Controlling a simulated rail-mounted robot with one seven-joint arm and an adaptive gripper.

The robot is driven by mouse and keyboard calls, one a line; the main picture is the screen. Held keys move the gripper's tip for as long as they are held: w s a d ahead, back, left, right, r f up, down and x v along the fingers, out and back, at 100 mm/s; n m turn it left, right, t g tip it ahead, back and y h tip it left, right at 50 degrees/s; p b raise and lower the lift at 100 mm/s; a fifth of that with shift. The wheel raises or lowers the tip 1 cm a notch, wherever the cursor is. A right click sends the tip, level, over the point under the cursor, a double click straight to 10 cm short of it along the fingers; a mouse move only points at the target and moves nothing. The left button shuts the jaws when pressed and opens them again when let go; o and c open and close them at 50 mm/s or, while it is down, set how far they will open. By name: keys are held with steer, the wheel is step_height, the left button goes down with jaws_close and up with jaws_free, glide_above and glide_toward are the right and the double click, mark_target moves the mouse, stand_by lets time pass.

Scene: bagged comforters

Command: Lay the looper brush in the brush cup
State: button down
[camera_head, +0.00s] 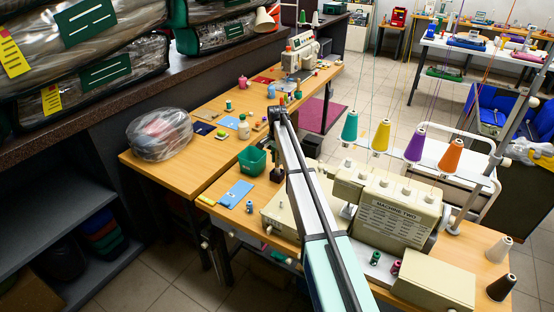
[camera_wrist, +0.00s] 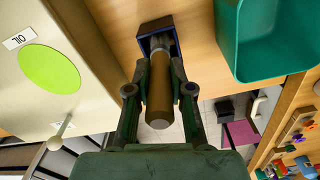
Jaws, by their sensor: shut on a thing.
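In the wrist view my gripper (camera_wrist: 159,78) is shut on the looper brush, with one finger on each side of its brown handle (camera_wrist: 159,100). The brush's grey collar and dark head point away from the camera, towards a small dark blue square holder (camera_wrist: 143,43), apparently the brush cup. The head overlaps the cup's opening; I cannot tell how deep it is or whether it touches. In the head view my gripper (camera_head: 277,172) is low over the wooden table, just right of the green bin. The brush and cup are not clear there.
The green bin (camera_head: 252,160) stands close beside my gripper; it also shows in the wrist view (camera_wrist: 228,45). The cream sewing machine (camera_head: 395,215) is on the right. A blue card (camera_head: 235,194) lies on the table. A bagged comforter (camera_head: 160,134) sits at the left.

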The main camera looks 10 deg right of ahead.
steer(key=shift+f, duration=0.55)
steer(key=shift+c, duration=1.5)
jaws_free()
steer(key=shift+r, duration=0.1)
steer(key=shift+r+p, duration=1.25)
steer(key=shift+r, duration=2.15)
